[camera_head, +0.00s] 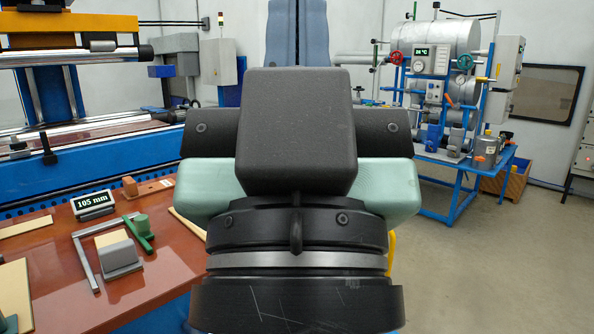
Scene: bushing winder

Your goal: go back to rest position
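The end part of my own arm (296,230) stands large and upright in the middle of the head view. It shows a black block on top, a dark crosspiece with bolts, pale green side parts, and a round black base with a silver ring. No separate fingertips can be made out, so I cannot tell whether my gripper is open or shut. I see nothing held.
A red-brown workbench (130,285) at left bears a "105 mm" display (93,204), a grey block (120,257), a metal square (86,262) and a green tool (141,232). A blue machine (90,165) stands behind. Blue-framed equipment (450,85) stands back right; floor (480,260) at right is clear.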

